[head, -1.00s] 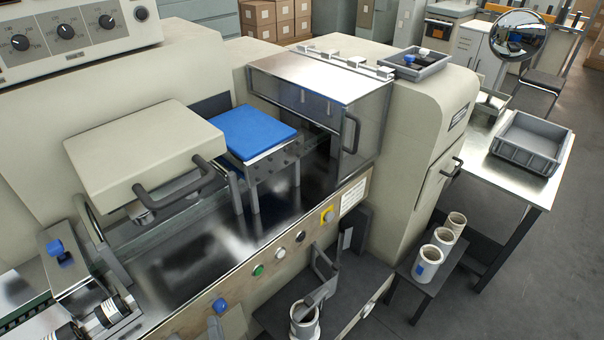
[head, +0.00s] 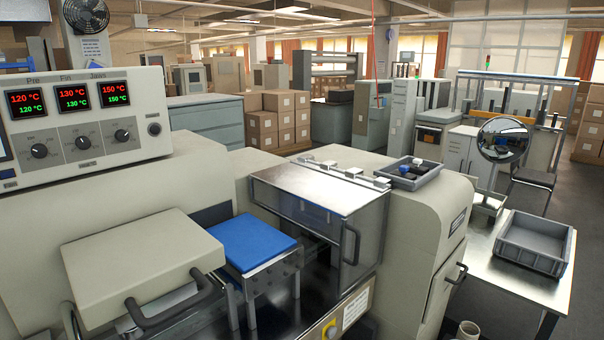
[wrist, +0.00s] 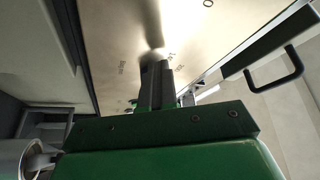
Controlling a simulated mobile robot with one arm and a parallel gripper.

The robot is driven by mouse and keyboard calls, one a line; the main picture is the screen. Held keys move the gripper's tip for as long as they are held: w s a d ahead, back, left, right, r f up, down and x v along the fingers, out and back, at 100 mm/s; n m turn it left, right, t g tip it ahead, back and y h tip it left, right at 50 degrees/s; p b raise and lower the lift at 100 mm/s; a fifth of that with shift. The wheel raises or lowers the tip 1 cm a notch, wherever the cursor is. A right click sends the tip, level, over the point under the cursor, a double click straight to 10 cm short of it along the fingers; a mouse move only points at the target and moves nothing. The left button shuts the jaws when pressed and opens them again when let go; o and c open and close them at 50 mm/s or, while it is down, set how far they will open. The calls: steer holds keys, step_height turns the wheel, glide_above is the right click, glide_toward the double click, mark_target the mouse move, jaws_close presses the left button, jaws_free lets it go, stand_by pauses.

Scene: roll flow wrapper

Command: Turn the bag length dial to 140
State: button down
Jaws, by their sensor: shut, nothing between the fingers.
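My gripper (wrist: 156,62) shows in the wrist view, its dark fingers together and empty. The fingertips are at or close to a pale beige panel (wrist: 112,30). Small dark marks stand on the panel around the fingers, too small to read. I cannot make out the bag length dial; whatever lies behind the fingers is hidden. My gripper is not in the head view. There, a control panel has three black knobs (head: 82,142) under displays labelled Pre, Fin and Jaws; none is readable as a bag length dial.
In the wrist view a dark handle (wrist: 275,72) juts out at the right. In the head view the machine has a beige cover (head: 140,262), a blue pad (head: 243,243) and a clear guard (head: 318,215). A side table holds a grey crate (head: 532,255).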

steer(key=shift+w+d+f, duration=0.1)
steer(key=shift+w+f, duration=0.05)
steer(key=shift+f, duration=0.25)
steer(key=shift+w+d+f, duration=0.1)
steer(key=shift+f, duration=0.3)
steer(key=shift+w+d+f, duration=0.25)
steer(key=shift+d+f, duration=0.05)
steer(key=shift+f, duration=0.05)
stand_by(0.6)
steer(key=s+d, duration=0.2)
steer(key=s, duration=0.1)
steer(key=s+d, duration=0.1)
steer(key=shift+s+d+f, duration=0.3)
steer(key=shift+d, duration=0.1)
stand_by(0.6)
steer(key=shift+r, duration=0.1)
steer(key=shift+s+r, duration=0.35)
steer(key=shift+r, duration=0.35)
steer(key=shift+s+r, duration=0.35)
steer(key=shift+r, duration=0.3)
